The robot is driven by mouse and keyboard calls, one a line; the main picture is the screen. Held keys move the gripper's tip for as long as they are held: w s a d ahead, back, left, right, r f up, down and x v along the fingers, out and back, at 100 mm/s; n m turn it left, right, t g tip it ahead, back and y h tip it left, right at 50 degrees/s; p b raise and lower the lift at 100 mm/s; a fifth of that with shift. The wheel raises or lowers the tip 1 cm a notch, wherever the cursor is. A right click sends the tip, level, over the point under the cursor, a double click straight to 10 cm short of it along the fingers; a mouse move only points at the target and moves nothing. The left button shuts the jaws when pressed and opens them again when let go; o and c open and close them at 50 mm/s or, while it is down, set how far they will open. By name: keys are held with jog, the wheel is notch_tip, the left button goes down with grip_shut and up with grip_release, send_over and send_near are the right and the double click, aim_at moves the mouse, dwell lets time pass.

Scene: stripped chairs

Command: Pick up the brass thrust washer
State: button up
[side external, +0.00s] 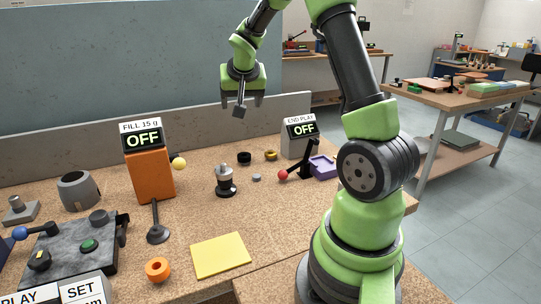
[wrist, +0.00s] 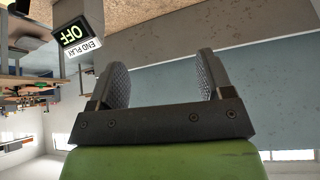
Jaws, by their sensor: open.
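A small brass-coloured ring, which looks like the brass thrust washer (side external: 271,155), lies flat on the speckled bench (side external: 205,213) in the side external view, left of the END PLAY display. My gripper (side external: 242,101) is high above the bench, up and to the left of the ring, apart from everything. In the wrist view its two fingers (wrist: 163,78) are spread with nothing between them. The washer cannot be seen in the wrist view.
A black ring (side external: 244,158) lies just left of the brass ring. A dark-and-silver post (side external: 226,182), a red-knobbed lever (side external: 283,174), a purple tray (side external: 322,167) and the END PLAY display (side external: 301,130) stand around. An orange FILL box (side external: 149,175) is further left.

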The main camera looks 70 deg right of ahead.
jog(key=m+g, duration=0.1)
jog(key=m, duration=0.1)
send_near(270, 155)
jog(key=shift+w+d+f+g+h, duration=0.3)
jog(key=shift+w+d+f, duration=0.5)
jog(key=shift+w+d, duration=0.2)
jog(key=shift+s+x, duration=0.2)
jog(key=shift+x, duration=1.3)
jog(key=shift+s+x, duration=0.2)
jog(key=shift+x, duration=1.3)
jog(key=shift+f, duration=0.15)
jog(key=c, duration=1)
